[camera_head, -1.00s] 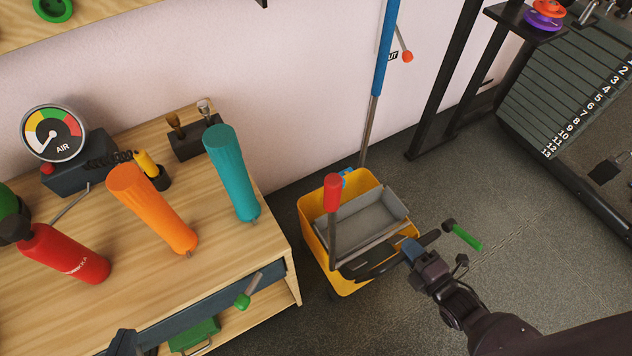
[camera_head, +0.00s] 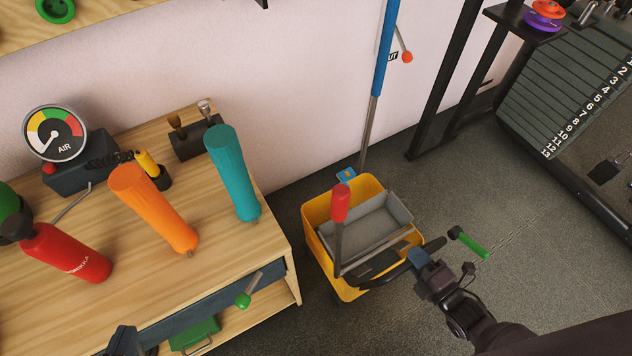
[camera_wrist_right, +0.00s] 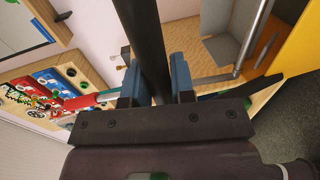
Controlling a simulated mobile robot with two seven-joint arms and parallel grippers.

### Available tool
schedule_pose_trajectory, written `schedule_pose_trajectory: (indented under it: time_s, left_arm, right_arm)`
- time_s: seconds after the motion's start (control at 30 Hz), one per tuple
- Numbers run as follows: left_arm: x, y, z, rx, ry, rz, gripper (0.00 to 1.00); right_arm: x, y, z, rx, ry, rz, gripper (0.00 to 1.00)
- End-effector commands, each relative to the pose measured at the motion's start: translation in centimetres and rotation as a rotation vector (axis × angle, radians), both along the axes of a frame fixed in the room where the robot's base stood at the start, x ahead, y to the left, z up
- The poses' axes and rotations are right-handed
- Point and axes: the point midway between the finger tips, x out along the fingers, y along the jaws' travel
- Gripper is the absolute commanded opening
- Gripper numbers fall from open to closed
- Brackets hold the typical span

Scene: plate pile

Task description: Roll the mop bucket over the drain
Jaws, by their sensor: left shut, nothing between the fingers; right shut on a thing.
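The yellow mop bucket (camera_head: 318,232) stands on the dark floor, right of the wooden bench, with a grey wringer (camera_head: 370,225) and a red-topped lever (camera_head: 340,203). My right gripper (camera_head: 418,258) is shut on the bucket's black handle (camera_head: 375,277) at its right side. In the right wrist view the black bar (camera_wrist_right: 146,40) passes between the blue fingers of the right gripper (camera_wrist_right: 158,85). My left gripper (camera_head: 125,340) is at the bottom left edge by the bench front, shut and empty, only partly in view. I see no drain in these views.
The wooden bench (camera_head: 225,275) bounds the left side, with bottles and a gauge on top. A blue pole (camera_head: 384,60) leans at the wall, with a small blue piece (camera_head: 347,176) behind the bucket. A black rack stands at the right.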

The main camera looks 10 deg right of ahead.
Motion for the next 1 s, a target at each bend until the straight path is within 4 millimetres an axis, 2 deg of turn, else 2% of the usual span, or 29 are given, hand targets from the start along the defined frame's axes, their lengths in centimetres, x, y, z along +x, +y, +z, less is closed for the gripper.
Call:
schedule_pose_trajectory:
  time_s: [0.03, 1.0]
  left_arm:
    - [0.1, 0.0, 0.2, 0.0, -0.004, 0.0, 0.0]
    - [0.3, 0.0, 0.8, 0.0, -0.017, 0.0, 0.0]
  right_arm:
    - [0.0, -0.2, 0.4, 0.002, -0.01, -0.001, 0.0]
    - [-4.3, -1.8, 0.4, 0.001, -0.01, -0.001, 0.0]
